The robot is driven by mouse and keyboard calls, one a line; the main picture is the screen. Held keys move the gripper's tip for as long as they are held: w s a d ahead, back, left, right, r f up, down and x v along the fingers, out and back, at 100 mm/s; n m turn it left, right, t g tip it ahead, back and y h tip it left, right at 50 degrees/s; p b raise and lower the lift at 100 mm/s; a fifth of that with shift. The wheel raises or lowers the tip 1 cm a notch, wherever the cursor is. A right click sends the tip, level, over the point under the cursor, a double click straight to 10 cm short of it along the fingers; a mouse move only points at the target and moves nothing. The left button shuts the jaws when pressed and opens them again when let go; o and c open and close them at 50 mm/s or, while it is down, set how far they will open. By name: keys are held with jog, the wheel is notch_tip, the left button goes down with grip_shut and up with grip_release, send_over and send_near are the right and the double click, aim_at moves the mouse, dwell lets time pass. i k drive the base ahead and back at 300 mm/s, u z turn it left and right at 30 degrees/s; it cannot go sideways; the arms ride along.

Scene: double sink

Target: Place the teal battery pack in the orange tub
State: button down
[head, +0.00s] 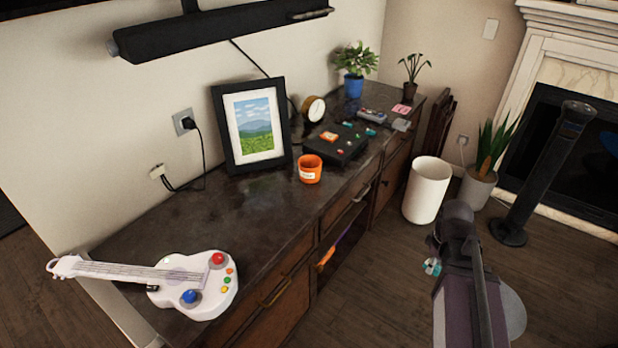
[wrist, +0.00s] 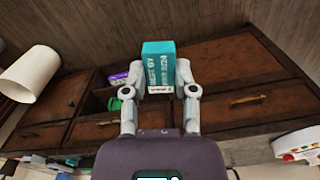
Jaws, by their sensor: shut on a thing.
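The teal battery pack (wrist: 158,64) is a teal box with white print and a white band, held between the two fingers of my gripper (wrist: 157,88) in the wrist view. In the head view my gripper (head: 433,266) hangs over the floor in front of the cabinet, with a small bit of teal at its tip. The orange tub (head: 310,169) stands upright on the dark cabinet top, in front of the picture frame and well to the left of my gripper. Its inside is mostly hidden.
A picture frame (head: 253,128), a black box (head: 336,143) and a white toy guitar (head: 192,283) stand or lie on the cabinet top (head: 215,215). A white bin (head: 427,190) is on the floor beyond my gripper. The top between guitar and tub is clear.

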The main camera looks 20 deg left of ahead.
aim_at(310, 176)
jog(key=u, duration=0.85)
jog(key=i, duration=1)
